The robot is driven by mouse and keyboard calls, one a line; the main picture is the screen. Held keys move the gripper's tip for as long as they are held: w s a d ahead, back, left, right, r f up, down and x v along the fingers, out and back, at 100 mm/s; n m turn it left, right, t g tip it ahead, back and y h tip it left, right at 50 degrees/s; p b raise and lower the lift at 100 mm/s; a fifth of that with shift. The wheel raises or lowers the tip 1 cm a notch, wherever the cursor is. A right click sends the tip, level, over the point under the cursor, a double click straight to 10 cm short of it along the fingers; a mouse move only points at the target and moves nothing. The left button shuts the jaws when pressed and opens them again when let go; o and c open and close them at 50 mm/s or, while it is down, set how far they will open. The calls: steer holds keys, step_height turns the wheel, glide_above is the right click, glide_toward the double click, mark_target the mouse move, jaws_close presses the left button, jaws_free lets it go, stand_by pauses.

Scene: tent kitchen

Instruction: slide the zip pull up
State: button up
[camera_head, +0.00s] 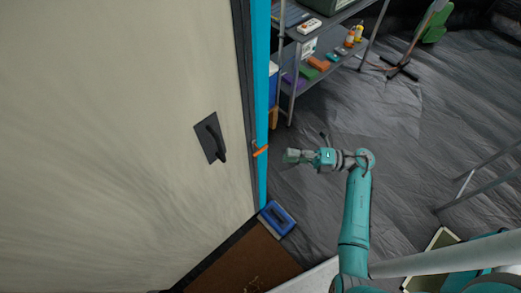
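An orange zip pull (260,150) sits on a bright blue vertical strip (262,85) at the right edge of a large pale panel (110,130). The pull sticks out a little to both sides of the strip. My gripper (288,156) is just right of the pull, pointing left towards it, with a visible gap between them in the picture. The gripper is small here, and its finger opening cannot be made out. I see nothing held in it.
A dark handle (217,141) on a plate stands out from the panel. A metal shelf (293,82) with several small items is behind the strip. A blue tray-like object (277,218) lies below the pull, near a brown mat (245,262). Grey floor (390,120) is open at right.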

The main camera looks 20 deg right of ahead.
mark_target(258, 152)
steer(key=x, duration=1)
steer(key=shift+w+a, duration=0.25)
steer(key=shift+a, duration=0.05)
jaws_close()
